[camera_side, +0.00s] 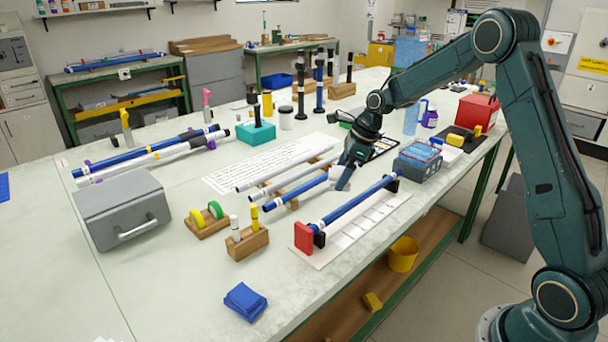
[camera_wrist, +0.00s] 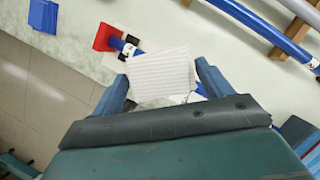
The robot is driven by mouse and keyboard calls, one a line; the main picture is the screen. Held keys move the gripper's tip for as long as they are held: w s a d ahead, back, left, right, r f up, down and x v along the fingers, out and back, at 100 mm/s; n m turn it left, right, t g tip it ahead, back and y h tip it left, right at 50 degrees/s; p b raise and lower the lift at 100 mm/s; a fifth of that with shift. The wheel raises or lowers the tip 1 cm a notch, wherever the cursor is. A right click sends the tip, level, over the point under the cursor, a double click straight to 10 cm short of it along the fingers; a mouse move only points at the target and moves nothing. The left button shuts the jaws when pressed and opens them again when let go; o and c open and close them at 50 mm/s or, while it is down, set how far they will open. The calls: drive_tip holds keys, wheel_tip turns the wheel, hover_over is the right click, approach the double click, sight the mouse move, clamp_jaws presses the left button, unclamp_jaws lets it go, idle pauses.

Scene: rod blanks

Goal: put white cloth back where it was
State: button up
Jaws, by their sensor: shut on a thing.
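The white cloth (camera_wrist: 160,72) is a folded, ribbed pad between the two fingers of my gripper (camera_wrist: 160,84) in the wrist view. My gripper is shut on it. In the wrist view the cloth hides part of that blue rod. How high the cloth is above the table is hard to tell.
The blue rod (camera_side: 357,201) with its red end block (camera_side: 303,238) lies along a white marked board (camera_side: 370,228) near the front edge. Grey and blue rods lie on wooden rests behind. A clear-lidded blue box (camera_side: 418,160) stands right. A folded blue cloth (camera_side: 245,302) lies front left, with bare table around it.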

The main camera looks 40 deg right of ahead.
drive_tip(key=s+a+r+n+g+y, duration=0.1)
drive_tip(key=s+a+r+n+g, duration=0.3)
drive_tip(key=a, duration=0.8)
drive_tip(key=s+a+r+n+t+y, duration=0.1)
drive_tip(key=a+n, duration=0.5)
drive_tip(key=a, duration=0.5)
wheel_tip(320, 180, down, 16)
drive_tip(key=shift+r, duration=0.25)
drive_tip(key=shift+f, duration=2.15)
drive_tip(key=o, duration=0.9)
drive_tip(key=shift+f, duration=0.1)
